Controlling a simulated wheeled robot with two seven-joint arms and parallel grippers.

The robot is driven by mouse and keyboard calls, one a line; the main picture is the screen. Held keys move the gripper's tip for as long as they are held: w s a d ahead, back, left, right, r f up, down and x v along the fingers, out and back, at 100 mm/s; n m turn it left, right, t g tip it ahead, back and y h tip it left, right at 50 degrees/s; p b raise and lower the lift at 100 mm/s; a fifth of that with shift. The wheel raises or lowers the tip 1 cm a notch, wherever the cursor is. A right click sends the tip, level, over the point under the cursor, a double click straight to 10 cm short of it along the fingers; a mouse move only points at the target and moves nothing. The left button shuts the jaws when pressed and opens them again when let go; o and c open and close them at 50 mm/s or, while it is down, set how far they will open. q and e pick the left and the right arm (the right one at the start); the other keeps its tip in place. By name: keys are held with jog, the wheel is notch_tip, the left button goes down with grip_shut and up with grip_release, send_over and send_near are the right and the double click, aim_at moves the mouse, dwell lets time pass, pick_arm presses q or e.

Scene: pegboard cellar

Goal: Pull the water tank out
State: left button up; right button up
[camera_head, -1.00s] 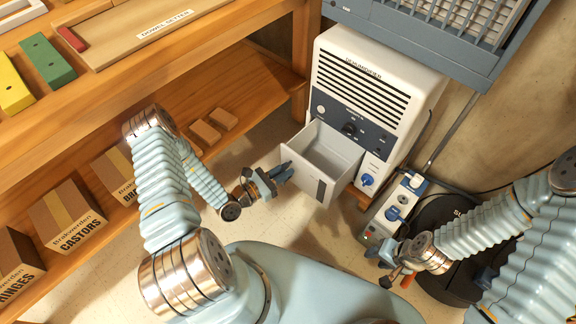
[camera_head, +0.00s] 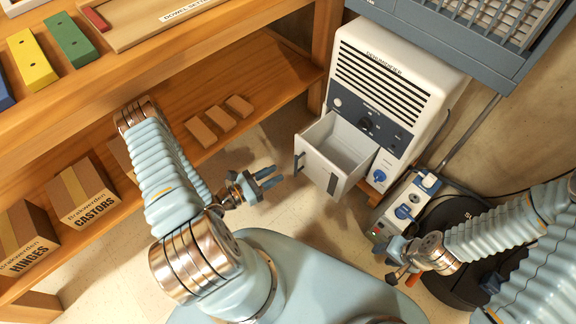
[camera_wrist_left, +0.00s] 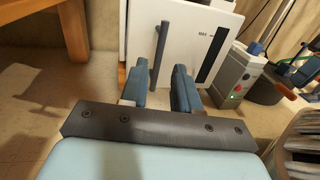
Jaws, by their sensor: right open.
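The water tank (camera_head: 318,168) is a pale open-topped drawer standing out from the lower front of the white dehumidifier (camera_head: 388,85). A dark upright bar handle (camera_head: 299,162) and a dark level window are on its front. My left gripper (camera_head: 272,177) is open and empty, to the left of the tank front with a gap to the handle. In the left wrist view, the tank front (camera_wrist_left: 190,50) lies ahead, and the handle (camera_wrist_left: 164,52) shows between the two blue fingers. My right gripper (camera_head: 390,265) is open, low at the right near the power strip.
A power strip (camera_head: 404,207) with blue plugs lies right of the tank. A dark round object (camera_head: 452,215) sits behind my right arm. A wooden shelf with boxes (camera_head: 80,195) and small wooden blocks (camera_head: 220,118) stands at the left. Floor is clear before the tank.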

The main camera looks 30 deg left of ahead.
pick_arm(q)
jog(key=shift+v, duration=2.4)
